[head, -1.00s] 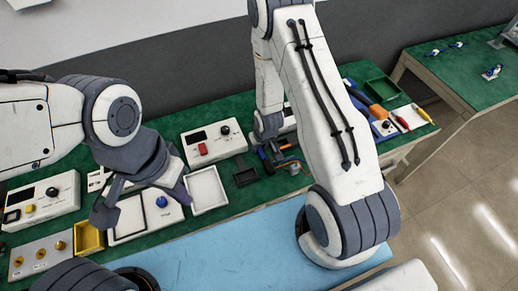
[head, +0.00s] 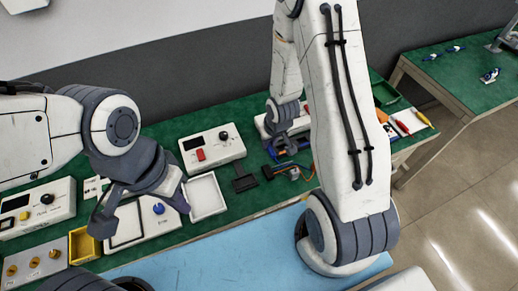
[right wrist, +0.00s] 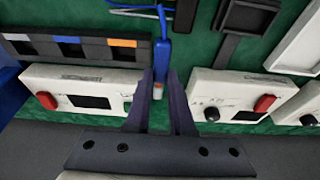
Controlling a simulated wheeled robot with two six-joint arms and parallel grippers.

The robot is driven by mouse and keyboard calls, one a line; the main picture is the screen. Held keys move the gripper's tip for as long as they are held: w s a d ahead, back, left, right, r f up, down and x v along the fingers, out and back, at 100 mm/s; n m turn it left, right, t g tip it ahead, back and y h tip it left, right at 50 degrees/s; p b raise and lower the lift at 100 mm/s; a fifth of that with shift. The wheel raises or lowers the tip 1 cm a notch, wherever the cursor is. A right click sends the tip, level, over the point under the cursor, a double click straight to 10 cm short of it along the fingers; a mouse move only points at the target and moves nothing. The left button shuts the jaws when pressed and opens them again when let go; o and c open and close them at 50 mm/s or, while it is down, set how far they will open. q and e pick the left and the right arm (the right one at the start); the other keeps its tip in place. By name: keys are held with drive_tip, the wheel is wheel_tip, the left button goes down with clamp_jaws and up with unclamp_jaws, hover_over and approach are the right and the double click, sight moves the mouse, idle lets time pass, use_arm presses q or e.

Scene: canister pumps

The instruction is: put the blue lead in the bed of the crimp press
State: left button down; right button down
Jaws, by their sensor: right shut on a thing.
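The blue lead (right wrist: 162,55) shows in the right wrist view as a blue body with a pale tip, and a thin blue wire runs from its far end. My right gripper (right wrist: 164,88) is shut on it, with the tip between the fingers. My left gripper (head: 142,212) is open and empty above a white panel. Two dark fixtures stand nearby, a square one with a stem (right wrist: 245,18) and a black block (right wrist: 186,14); I cannot tell which is the crimp press.
A white box with a red switch (head: 212,148) and another white box (right wrist: 80,97) flank the right gripper. A dark rack with coloured slots (right wrist: 90,48) lies close by. A white tray (head: 190,193) and a yellow bin (head: 72,246) stand left. The blue mat (head: 230,255) has clear room.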

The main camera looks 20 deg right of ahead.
drive_tip(key=s+d+r+p, duration=0.2)
drive_tip(key=s+d+r, duration=0.25)
drive_tip(key=d, duration=0.25)
drive_tip(key=w+a, duration=0.2)
drive_tip(key=a, duration=0.8)
drive_tip(key=shift+a+f, duration=0.15)
drive_tip(key=shift+a, duration=0.05)
drive_tip(key=shift+a, duration=0.15)
